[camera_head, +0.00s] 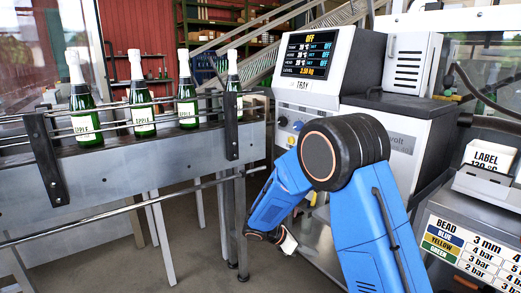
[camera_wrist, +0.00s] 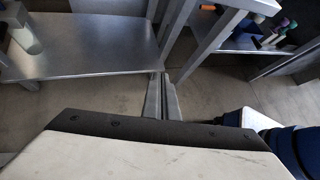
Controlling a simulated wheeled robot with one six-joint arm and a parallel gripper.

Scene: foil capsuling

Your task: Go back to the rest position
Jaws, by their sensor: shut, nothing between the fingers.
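My gripper (camera_wrist: 161,82) is in the wrist view, its two narrow grey fingers together and nothing between them. It points down over the bare floor, close to the front edge of a grey metal surface. In the head view my blue arm is bent, with its forearm reaching down between the conveyor and the machine. A pale part of my wrist shows low there, but the fingers cannot be made out.
Several foil-topped green bottles (camera_head: 80,103) stand on the railed conveyor (camera_head: 130,170) at left. The machine (camera_head: 325,60) with a lit screen reading OFF stands behind my arm. A label box (camera_head: 490,157) is at right. Open floor (camera_head: 190,255) lies below the conveyor.

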